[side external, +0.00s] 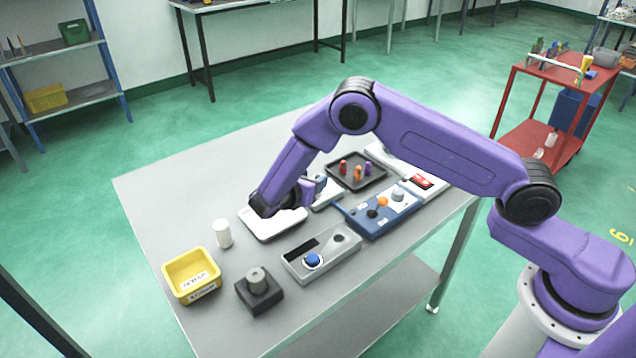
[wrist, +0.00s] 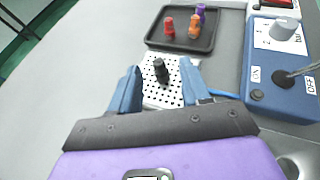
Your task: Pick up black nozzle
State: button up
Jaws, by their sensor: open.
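The black nozzle (wrist: 160,70) stands on a white perforated plate (wrist: 150,97) in the wrist view. My gripper (wrist: 157,85) is open, with one blue finger on each side of the picture and the nozzle showing in the gap between them, near the fingertips. In the side external view my gripper (side external: 318,184) is low over the table, by the perforated plate, and the nozzle cannot be made out there.
A dark tray (wrist: 152,42) with red, orange and purple nozzles lies just beyond the plate. A blue control box (wrist: 256,98) with a knob and cable stands to the right. A yellow bin (side external: 173,285), a white cylinder (side external: 222,234) and a grey fixture (side external: 345,262) share the table.

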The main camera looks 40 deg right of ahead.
jog(key=shift+x, duration=3.35)
jog(key=shift+a+f, duration=0.1)
jog(key=shift+f, duration=0.1)
grip_shut()
